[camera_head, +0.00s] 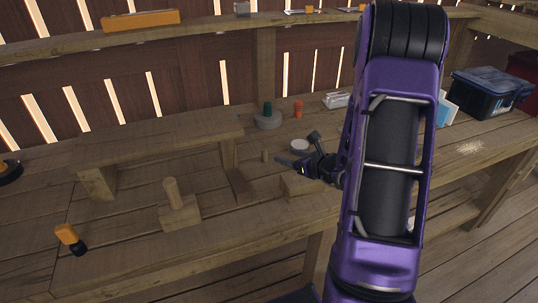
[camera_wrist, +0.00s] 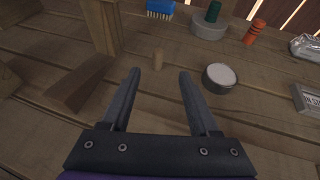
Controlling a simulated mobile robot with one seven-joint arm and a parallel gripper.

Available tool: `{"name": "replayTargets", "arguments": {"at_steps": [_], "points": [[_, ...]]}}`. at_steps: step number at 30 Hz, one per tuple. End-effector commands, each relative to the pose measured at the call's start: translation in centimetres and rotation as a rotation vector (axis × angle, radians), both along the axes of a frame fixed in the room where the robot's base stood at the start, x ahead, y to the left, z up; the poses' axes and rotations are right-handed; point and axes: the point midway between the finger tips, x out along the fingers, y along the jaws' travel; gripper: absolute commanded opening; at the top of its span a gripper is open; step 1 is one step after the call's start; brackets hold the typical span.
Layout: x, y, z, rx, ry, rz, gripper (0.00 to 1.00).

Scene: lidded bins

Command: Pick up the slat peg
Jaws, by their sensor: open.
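I cannot tell the exact height of the fingertips above the bench.
A round tin (camera_wrist: 219,77) stands close to the right finger. A wooden wedge (camera_wrist: 75,88) lies left. A round grey base with a green peg (camera_head: 268,119) and an orange piece (camera_head: 298,109) stand behind. A block with a dowel (camera_head: 180,212) is at front left.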

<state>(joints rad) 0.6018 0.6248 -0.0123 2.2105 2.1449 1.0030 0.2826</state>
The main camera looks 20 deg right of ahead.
Motion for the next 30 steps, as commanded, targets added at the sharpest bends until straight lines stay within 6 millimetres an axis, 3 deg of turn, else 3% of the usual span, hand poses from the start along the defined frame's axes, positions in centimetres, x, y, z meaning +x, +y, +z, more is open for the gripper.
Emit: {"name": "replayTargets", "arguments": {"at_steps": [12, 23, 30], "points": [[7.8, 2.2, -3.5, -0.001, 0.002, 0.004, 0.61], [10.8, 3.0, -4.8, -0.001, 0.003, 0.004, 0.61], [13.8, 3.9, -6.4, -0.001, 0.002, 0.004, 0.61]]}}
